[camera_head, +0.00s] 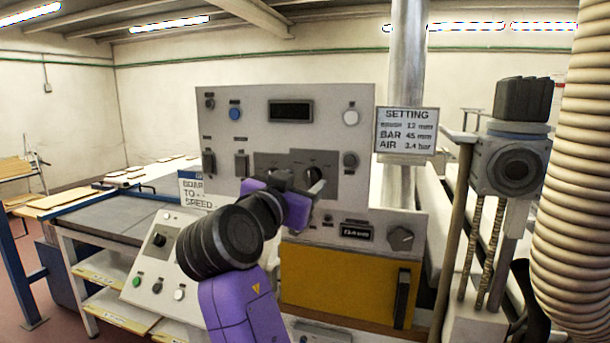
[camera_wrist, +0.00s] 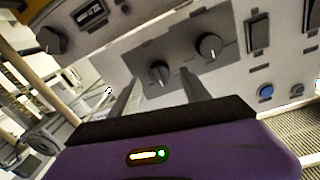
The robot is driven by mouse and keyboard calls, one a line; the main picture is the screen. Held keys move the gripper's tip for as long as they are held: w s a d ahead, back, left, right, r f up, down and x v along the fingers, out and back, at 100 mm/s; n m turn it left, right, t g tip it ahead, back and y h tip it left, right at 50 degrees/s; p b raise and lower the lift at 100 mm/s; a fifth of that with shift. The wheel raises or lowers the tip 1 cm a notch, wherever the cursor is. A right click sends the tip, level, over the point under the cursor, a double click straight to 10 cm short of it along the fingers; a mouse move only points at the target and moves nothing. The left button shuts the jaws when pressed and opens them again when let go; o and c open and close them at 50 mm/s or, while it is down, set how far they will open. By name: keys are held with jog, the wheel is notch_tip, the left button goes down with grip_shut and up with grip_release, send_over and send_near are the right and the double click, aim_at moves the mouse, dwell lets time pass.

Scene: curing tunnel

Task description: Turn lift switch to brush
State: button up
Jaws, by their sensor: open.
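Two black rotary knobs sit on dark grey plates in the grey control panel (camera_head: 330,110); I cannot read which is labelled lift. The right knob in the head view (camera_head: 313,173) is the nearer one in the wrist view (camera_wrist: 159,73), with a light pointer mark. The other knob (camera_wrist: 209,46) is up and right of it there. My gripper (camera_wrist: 160,78) is open and empty, its two fingers pointing at the panel on either side of the nearer knob. I cannot tell whether they touch it. In the head view my gripper (camera_head: 306,184) partly covers the plates.
Below are a small display, another knob (camera_head: 401,237) and a yellow door (camera_head: 340,287) with a black handle. A sloped button box (camera_head: 160,262) stands at left. A setting sign (camera_head: 406,131), a metal pipe and a ribbed hose (camera_head: 572,190) are at right.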

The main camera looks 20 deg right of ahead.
aim_at(311, 177)
jog(key=shift+p+x, duration=0.3)
jog(key=shift+x, duration=1.15)
jog(key=shift+d, duration=0.1)
grip_shut()
jog(key=n+p, duration=0.1)
jog(key=n, duration=0.4)
jog(key=shift+n, duration=0.4)
jog(key=n+p, duration=0.3)
jog(key=n, duration=0.2)
jog(key=shift+t, duration=0.3)
jog(key=shift+f+n, duration=0.1)
jog(key=shift+n, duration=0.3)
